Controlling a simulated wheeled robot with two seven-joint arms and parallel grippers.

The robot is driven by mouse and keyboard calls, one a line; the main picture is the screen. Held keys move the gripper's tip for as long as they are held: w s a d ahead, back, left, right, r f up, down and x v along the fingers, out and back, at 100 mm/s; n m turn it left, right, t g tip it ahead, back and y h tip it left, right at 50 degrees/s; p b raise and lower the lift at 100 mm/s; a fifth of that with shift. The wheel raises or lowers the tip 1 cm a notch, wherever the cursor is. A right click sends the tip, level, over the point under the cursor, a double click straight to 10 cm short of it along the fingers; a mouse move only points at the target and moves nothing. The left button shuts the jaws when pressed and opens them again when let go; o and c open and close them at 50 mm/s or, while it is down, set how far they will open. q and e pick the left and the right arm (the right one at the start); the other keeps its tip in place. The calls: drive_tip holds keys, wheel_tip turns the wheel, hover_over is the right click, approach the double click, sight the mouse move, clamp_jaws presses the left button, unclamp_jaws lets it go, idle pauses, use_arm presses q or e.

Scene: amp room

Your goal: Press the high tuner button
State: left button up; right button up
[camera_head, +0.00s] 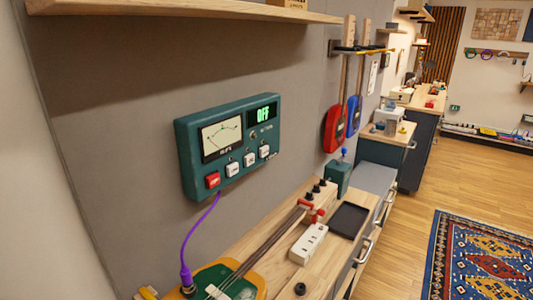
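A teal tuner box (188,150) is mounted on the grey wall at centre left in the head view. Its dark display reads OFF in green, beside a pale needle dial (222,137). Along its lower front is a row of buttons: a red button (213,180) at the left, then white buttons, the rightmost (264,151) being highest in the picture. The labels are too small to tell which is the high one. A purple cable (196,232) runs down from the box. Neither of my grippers is in view.
Below the tuner, a wooden bench (291,268) holds a guitar (236,285), a white power strip (308,243), a black tray (349,219) and a teal box (337,177). A wooden shelf (180,9) juts out above. Open floor (410,215) and a patterned rug (480,260) lie right.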

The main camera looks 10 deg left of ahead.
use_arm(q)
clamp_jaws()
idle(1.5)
